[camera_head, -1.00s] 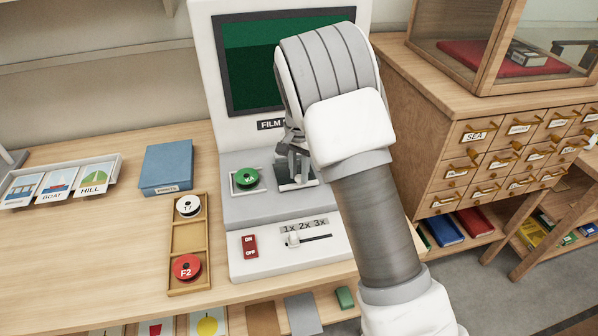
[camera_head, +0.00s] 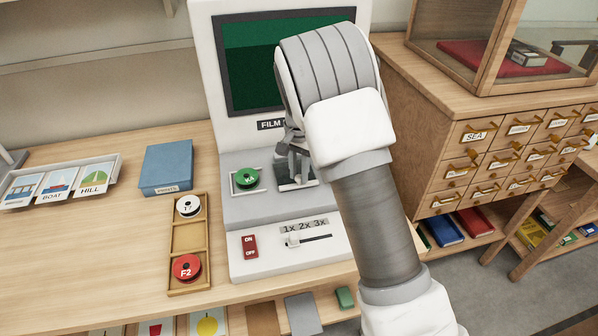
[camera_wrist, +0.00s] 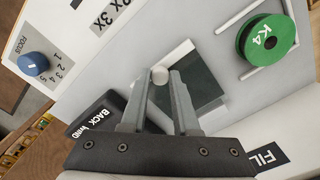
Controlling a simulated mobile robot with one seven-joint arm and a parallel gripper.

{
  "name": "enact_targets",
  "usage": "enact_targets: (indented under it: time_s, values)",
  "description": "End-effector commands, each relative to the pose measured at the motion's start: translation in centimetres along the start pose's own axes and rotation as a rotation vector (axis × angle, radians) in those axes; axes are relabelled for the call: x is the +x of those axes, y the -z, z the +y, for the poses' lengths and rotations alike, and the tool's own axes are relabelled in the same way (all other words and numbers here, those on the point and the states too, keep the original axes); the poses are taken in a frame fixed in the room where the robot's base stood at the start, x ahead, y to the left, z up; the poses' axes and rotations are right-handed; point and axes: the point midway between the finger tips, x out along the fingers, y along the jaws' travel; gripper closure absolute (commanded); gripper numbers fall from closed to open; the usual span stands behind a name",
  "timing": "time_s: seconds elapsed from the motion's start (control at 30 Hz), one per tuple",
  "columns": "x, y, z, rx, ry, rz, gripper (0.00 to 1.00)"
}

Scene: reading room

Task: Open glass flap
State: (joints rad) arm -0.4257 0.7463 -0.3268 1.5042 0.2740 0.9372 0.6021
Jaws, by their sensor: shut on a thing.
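The glass flap (camera_wrist: 200,78) is a dark, see-through plate with a pale edge on the film viewer's grey deck. A small pale round knob (camera_wrist: 159,76) sits at its edge. In the wrist view my gripper (camera_wrist: 160,80) has its two grey fingers around this knob, shut on it. The flap looks about flat against the deck; I cannot tell any small lift. In the head view my gripper (camera_head: 291,172) is over the flap (camera_head: 305,184), and my arm and fingers hide part of it.
The film viewer (camera_head: 238,297) carries a green reel (camera_head: 246,178) left of the flap, a red switch (camera_head: 250,246) and a speed slider (camera_head: 293,239). A reel tray (camera_head: 188,236) and blue box (camera_head: 167,167) stand to the left. A drawer cabinet (camera_head: 432,143) stands close on the right.

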Motion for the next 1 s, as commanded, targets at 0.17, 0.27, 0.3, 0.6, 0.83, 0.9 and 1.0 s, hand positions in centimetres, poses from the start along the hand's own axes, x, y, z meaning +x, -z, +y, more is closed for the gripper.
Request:
enact_targets:
  time_s: [0.17,0.27,0.3,0.6,0.83,0.9,1.0]
  values:
    - [-0.7,0.1,-0.1,0.000,0.003,0.002,1.00]
    - [-1.3,0.2,-0.2,0.000,0.004,0.003,1.00]
    - [-1.6,0.3,-0.3,-0.001,0.004,0.004,1.00]
    - [-4.6,1.4,-1.4,0.000,0.010,0.010,1.00]
    - [-6.4,2.6,-2.9,-0.002,0.010,0.006,1.00]
    - [-6.9,3.1,-3.5,-0.001,0.011,0.005,1.00]
    - [-7.4,3.8,-4.3,-0.002,0.010,0.003,1.00]
